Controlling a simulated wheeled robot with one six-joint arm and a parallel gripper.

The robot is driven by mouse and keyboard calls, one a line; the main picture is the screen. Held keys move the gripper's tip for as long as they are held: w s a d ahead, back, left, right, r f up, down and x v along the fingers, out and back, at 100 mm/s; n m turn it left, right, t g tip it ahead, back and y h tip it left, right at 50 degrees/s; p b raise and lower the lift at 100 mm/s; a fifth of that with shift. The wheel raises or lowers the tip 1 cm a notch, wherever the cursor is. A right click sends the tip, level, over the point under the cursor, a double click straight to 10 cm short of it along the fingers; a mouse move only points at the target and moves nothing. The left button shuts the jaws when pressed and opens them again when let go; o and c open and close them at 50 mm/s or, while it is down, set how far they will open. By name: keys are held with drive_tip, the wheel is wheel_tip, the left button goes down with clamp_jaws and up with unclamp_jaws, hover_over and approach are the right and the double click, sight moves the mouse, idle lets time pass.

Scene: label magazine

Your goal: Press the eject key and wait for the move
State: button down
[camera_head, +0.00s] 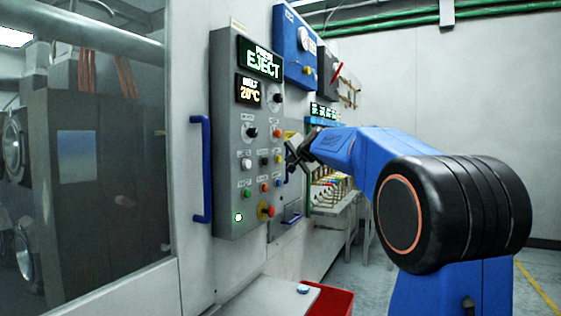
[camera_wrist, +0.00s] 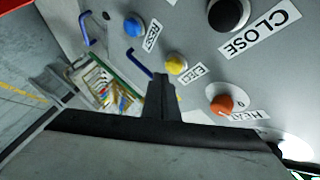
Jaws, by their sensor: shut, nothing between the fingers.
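The grey control panel (camera_head: 228,120) has a lit green display (camera_head: 262,57) reading "PRESS EJECT". A yellow key (camera_wrist: 177,65) has a small tilted label beside it that looks like "EJECT", though it is blurred. In the head view the yellow key (camera_head: 279,159) sits in the panel's right column, between an orange knob (camera_head: 277,132) and a blue key (camera_head: 277,182). My gripper (camera_head: 291,156) is shut and empty, close to the panel by the yellow key. In the wrist view its fingertips (camera_wrist: 160,80) appear just beside and below that key. Whether they touch it I cannot tell.
A black "CLOSE" key (camera_wrist: 229,13), an orange "HEAT" knob (camera_wrist: 222,104) and a blue key (camera_wrist: 133,26) surround the yellow one. A second display (camera_head: 249,91) reads 20°C. A blue door handle (camera_head: 201,168) projects at left. A red bin (camera_head: 332,301) stands below.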

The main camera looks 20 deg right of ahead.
drive_tip(key=shift+s+d, duration=0.8)
drive_tip(key=shift+s, duration=0.2)
drive_tip(key=shift+s+d, duration=0.75)
drive_tip(key=shift+s, duration=0.2)
drive_tip(key=s+a+f+n+g+y, duration=0.2)
drive_tip(key=s+a+f+n+g, duration=0.15)
drive_tip(key=s+a+f, duration=0.65)
drive_tip(key=s+a+f+n+g+y, duration=0.15)
drive_tip(key=s+a+f+n, duration=0.25)
drive_tip(key=s+a+f, duration=0.65)
drive_tip(key=s+f+n+g, duration=0.1)
drive_tip(key=s+f+g, duration=0.1)
drive_tip(key=s+f, duration=0.4)
drive_tip(key=s+a+f+n+g+h, duration=0.1)
drive_tip(key=s+f+n, duration=0.1)
drive_tip(key=s+f, duration=0.5)
drive_tip(key=s+a+f+n+g+h, duration=0.1)
drive_tip(key=s+f, duration=0.6)
drive_tip(key=s, duration=0.9)
drive_tip(key=shift+s+f+n+g, duration=0.15)
drive_tip(key=shift+s+n+g, duration=0.2)
drive_tip(key=shift+n+g, duration=0.4)
